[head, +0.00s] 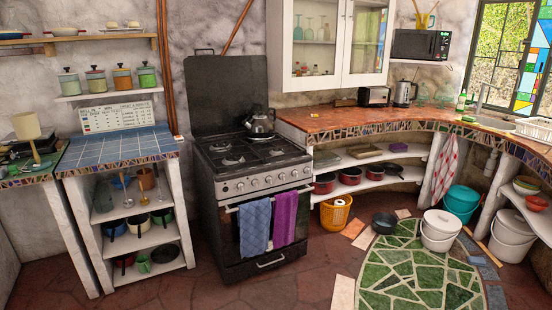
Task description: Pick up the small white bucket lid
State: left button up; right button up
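A white bucket (438,243) stands upright on the green mosaic floor patch, with a round white lid (442,221) on its top. A second white bucket (510,246) stands farther right under the counter, with a white lid (517,222) on top. I cannot tell for sure which lid is the small one. Both lids appear to rest on their buckets. Neither of my grippers shows in the head view.
A teal bucket (461,201) stands behind the white ones. The stove (254,165) stands left of the curved counter (360,118). Tiled floor in front is mostly clear.

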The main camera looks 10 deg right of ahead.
aim_at(443, 221)
jog(key=i+l+z, duration=0.25)
jog(key=i+z, duration=0.5)
jog(key=i, duration=0.25)
jog(key=i+z, duration=0.4)
jog(key=i+j+z, duration=0.35)
jog(key=i, duration=0.25)
jog(key=i+l+z, duration=0.1)
jog(key=i, duration=0.7)
jog(key=i+z, duration=0.1)
jog(key=i, duration=0.7)
jog(key=i+z, duration=0.1)
jog(key=i, duration=0.65)
jog(key=i+j+z, duration=0.1)
jog(key=i, duration=0.7)
jog(key=i+j+z, duration=0.1)
jog(key=i+j, duration=0.15)
jog(key=i, duration=0.55)
